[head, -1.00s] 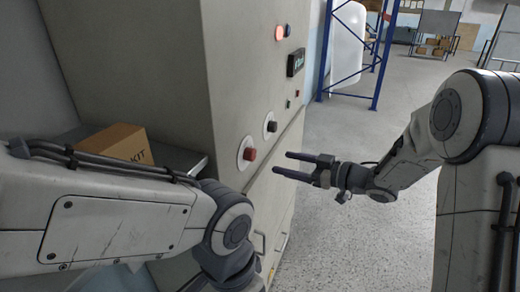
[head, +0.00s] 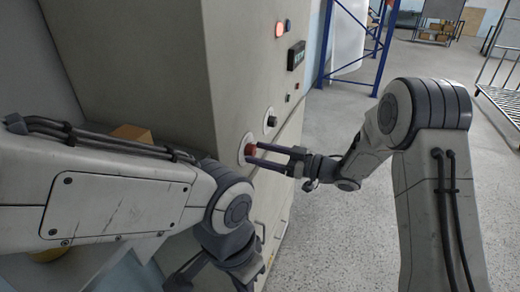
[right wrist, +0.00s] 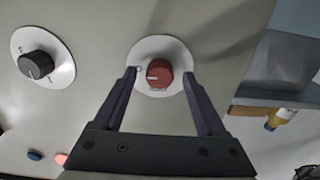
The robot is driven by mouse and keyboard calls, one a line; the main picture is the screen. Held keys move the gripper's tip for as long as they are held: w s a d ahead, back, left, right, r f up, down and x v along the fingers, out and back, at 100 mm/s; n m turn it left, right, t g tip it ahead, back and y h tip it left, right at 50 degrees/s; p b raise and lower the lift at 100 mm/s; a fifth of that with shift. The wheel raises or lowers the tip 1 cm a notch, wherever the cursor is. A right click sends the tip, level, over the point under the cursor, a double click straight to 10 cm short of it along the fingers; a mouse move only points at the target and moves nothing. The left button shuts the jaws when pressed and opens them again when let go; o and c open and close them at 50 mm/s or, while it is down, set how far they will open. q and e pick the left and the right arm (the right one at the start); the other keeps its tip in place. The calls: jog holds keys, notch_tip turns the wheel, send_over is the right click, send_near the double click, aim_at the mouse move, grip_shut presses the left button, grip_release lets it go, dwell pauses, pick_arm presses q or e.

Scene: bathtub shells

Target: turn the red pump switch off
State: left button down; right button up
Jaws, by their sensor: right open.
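The red pump switch (head: 250,149) is a round knob on a pale disc on the grey cabinet's front. In the right wrist view the red knob (right wrist: 160,74) has a light mark on its left part. My right gripper (head: 249,154) is open at the switch, one finger on each side of the knob in the right wrist view (right wrist: 159,73), with gaps between fingers and knob. I cannot tell whether the fingers reach around its sides. My left arm crosses the lower left; dark parts of its gripper (head: 190,272) show at the bottom edge, their opening unclear.
A black knob (head: 271,121) sits on the cabinet (head: 160,60) beyond the red one; it also shows in the right wrist view (right wrist: 36,64). A lit red lamp (head: 280,29) and dark display (head: 296,55) are higher. A cardboard box (head: 132,132) is partly hidden. Floor at right is open.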

jog(key=shift+w+a, duration=0.1)
jog(key=shift+a, duration=0.15)
